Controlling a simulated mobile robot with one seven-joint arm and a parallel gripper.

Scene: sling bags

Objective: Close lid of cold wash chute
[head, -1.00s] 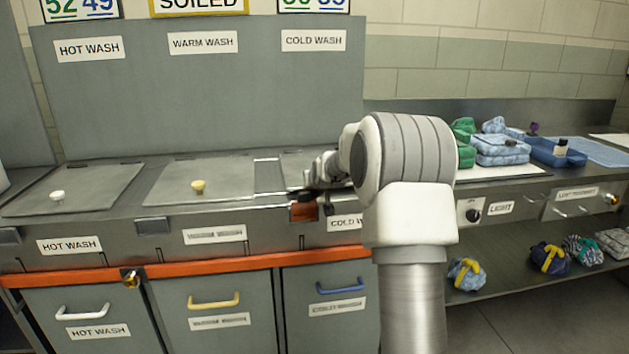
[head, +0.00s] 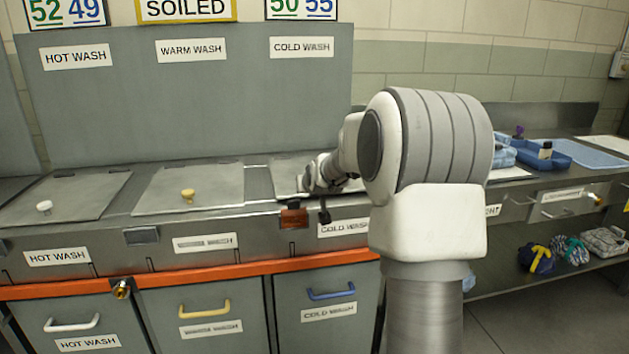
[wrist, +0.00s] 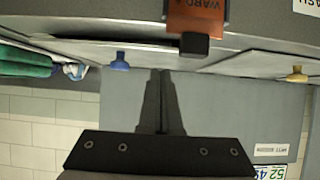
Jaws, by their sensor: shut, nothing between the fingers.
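The cold wash lid (head: 287,168) is a grey panel on the counter below the COLD WASH sign. It looks about flat, but my arm covers much of it, so I cannot tell if it is fully down. Its blue knob (wrist: 120,62) shows in the wrist view, left of my fingers. My gripper (wrist: 161,76) is shut and empty, its dark fingers together, close to the lid's edge. I cannot tell whether it touches the lid. In the head view my wrist is over the lid area and the fingertips are hard to make out.
The warm wash lid with a yellow knob (head: 187,195) and the hot wash lid with a white knob (head: 44,207) lie flat to the left. An orange tag (head: 293,218) hangs at the counter front. A blue tray (head: 560,155) stands at right.

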